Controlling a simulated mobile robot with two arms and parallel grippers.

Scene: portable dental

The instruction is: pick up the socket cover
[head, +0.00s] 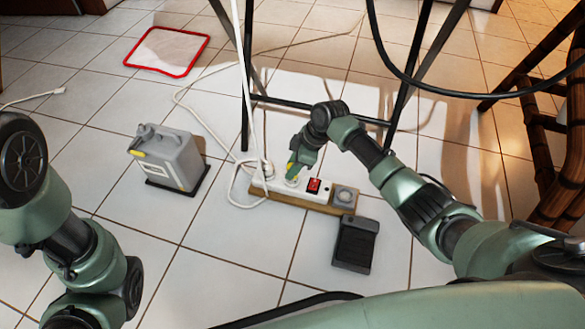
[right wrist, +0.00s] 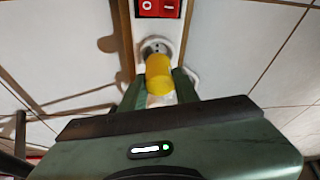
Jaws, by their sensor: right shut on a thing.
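The socket cover (right wrist: 158,77) is a yellow, rounded piece in the right wrist view. My right gripper (head: 293,171) is shut on it, with one finger on each side, right at a round socket of the white power strip (head: 263,185). Whether the cover still touches the socket cannot be told. In the head view only a small bit of yellow shows by the fingers. The strip has a red switch (head: 314,185), which also shows in the right wrist view (right wrist: 158,8). My left arm is at the left edge of the head view; its gripper does not show.
The strip lies on a wooden board (head: 318,207) on the tiled floor. A white cable (head: 190,112) runs to its left end. Black stand legs (head: 247,80) and a wooden chair (head: 562,110) are behind and right.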

